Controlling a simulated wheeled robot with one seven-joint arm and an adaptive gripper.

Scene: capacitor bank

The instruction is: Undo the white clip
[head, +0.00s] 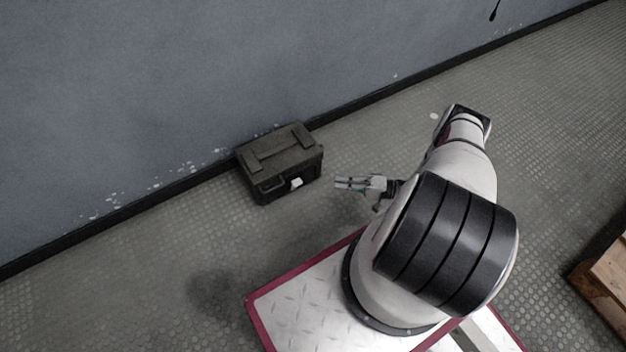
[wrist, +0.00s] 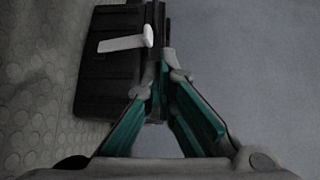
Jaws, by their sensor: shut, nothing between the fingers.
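The white clip (head: 296,183) is on the front face of a dark case (head: 283,157) that stands on the floor by the wall. In the wrist view the white clip (wrist: 125,42) shows as a pale bar with a rounded end, on the dark case (wrist: 104,85). My gripper (head: 340,184) is to the right of the case in the head view, apart from it. In the wrist view my gripper (wrist: 160,72) has its fingertips together and empty, just right of and below the clip's rounded end. Part of the case is hidden behind the fingers.
The grey wall (head: 120,90) with a dark skirting runs behind the case. A wooden pallet or crate (head: 606,275) is at the right edge. My base is in front. The textured floor (head: 110,285) left of the case is clear.

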